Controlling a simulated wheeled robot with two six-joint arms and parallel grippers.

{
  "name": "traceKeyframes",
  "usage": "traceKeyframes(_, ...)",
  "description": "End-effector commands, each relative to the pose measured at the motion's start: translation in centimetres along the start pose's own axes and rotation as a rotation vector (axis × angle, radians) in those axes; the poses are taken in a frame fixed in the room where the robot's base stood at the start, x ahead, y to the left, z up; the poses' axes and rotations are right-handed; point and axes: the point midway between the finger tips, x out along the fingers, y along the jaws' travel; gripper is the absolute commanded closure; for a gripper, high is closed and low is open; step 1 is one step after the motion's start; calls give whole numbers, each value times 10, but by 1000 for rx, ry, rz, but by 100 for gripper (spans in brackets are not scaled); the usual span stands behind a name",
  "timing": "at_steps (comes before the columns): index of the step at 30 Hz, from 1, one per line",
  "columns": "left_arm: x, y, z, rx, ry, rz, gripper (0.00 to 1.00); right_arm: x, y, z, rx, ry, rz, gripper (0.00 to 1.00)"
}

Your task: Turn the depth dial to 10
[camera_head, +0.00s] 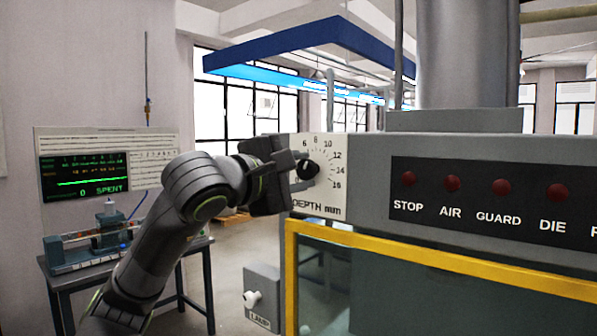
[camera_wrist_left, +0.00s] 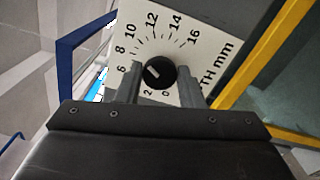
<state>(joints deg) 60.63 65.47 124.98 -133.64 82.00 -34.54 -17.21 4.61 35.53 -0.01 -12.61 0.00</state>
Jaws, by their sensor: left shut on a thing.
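The depth dial is a round black knob (camera_wrist_left: 158,73) on a white scale plate (camera_head: 330,195) marked DEPTH mm. In the left wrist view, its white pointer line slants up and left, roughly toward the 8; the exact reading is hard to tell. My left gripper (camera_head: 303,168) reaches the dial from the left in the head view. Its two fingers lie on either side of the knob and are shut on it. The gripper covers the left part of the scale in the head view. My right gripper is not in view.
The grey machine panel right of the dial carries several red buttons (camera_head: 452,183) labelled STOP, AIR, GUARD and DIE. A yellow frame (camera_head: 440,262) runs below it. A grey lamp box (camera_head: 262,295) stands lower left. A screen (camera_head: 84,175) and bench (camera_head: 60,262) are at left.

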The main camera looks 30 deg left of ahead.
Motion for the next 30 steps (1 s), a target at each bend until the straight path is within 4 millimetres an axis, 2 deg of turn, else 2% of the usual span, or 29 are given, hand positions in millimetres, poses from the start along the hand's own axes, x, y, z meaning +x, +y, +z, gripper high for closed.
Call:
traceKeyframes(6, 0, -1, 0, -1, 0, -2, 89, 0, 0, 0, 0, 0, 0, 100)
traceKeyframes(7, 0, -1, 0, -1, -1, -2, 62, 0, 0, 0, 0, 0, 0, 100)
traceKeyframes(11, 0, -1, 0, -2, 0, -2, 45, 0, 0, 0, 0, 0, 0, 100)
traceKeyframes(22, -3, -1, 0, -1, 0, 1, 45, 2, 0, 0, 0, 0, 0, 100)
traceKeyframes(30, -32, -3, -2, 3, 3, 4, 45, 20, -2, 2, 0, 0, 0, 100)
